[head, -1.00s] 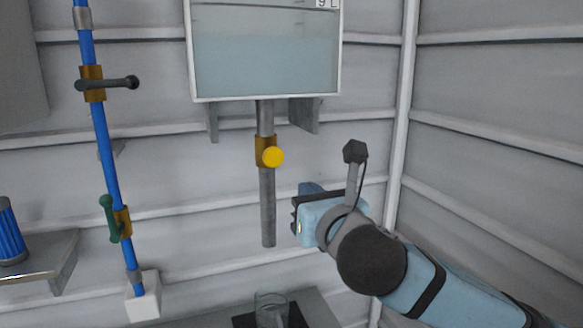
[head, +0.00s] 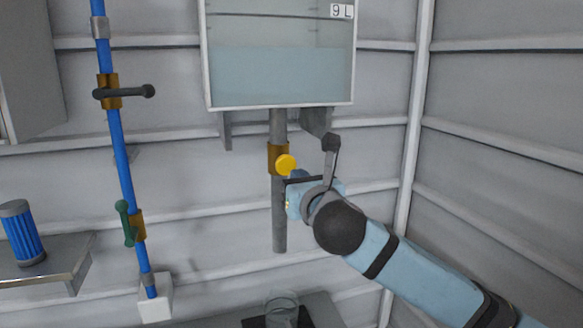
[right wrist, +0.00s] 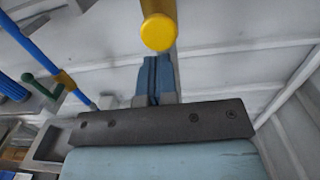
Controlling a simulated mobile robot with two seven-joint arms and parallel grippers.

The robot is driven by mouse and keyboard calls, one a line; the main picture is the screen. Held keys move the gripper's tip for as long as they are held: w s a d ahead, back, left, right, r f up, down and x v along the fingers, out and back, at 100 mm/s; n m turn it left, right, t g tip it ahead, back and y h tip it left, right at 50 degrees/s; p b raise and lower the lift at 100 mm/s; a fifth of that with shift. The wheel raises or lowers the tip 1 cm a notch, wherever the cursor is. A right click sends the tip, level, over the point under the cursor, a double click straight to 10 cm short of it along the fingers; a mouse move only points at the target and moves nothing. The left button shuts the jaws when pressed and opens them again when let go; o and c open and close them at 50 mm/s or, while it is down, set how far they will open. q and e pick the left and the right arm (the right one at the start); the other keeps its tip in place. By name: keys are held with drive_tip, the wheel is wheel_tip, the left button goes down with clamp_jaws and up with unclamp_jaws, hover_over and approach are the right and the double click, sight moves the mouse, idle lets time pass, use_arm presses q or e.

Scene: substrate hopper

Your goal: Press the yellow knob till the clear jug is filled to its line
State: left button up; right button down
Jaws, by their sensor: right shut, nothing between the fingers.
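The yellow knob (head: 286,165) sits on a brass valve body (head: 273,158) on the grey pipe below the tank. It also shows at the top of the right wrist view (right wrist: 159,32). My right gripper (head: 291,186) is just below and right of the knob in the head view. In the right wrist view its two blue fingers (right wrist: 155,75) are shut together with nothing between them, pointing toward the knob; I see a gap below the knob. The clear jug (head: 282,306) stands under the pipe at the bottom edge, partly cut off; its line cannot be made out.
A tank (head: 280,75) of bluish liquid hangs above the pipe (head: 279,225). At left, a blue pipe (head: 121,160) carries a black-handled valve (head: 124,92) and a green-handled valve (head: 125,222). A blue ribbed cylinder (head: 21,235) stands on a metal shelf (head: 75,265).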

sight(289, 165)
drive_tip(key=x, duration=0.3)
drive_tip(key=shift+w+a+p, duration=0.1)
drive_tip(key=shift+w+p, duration=0.2)
drive_tip(key=shift+p, duration=0.05)
drive_tip(key=shift+w+a, duration=0.1)
drive_tip(key=shift+w, duration=0.2)
drive_tip(key=shift+w+a+r+p, duration=0.15)
drive_tip(key=shift+w+r+p, duration=0.2)
drive_tip(key=shift+w+p, duration=0.4)
drive_tip(key=shift+s+r, duration=0.1)
drive_tip(key=shift+s, duration=0.05)
idle(0.9)
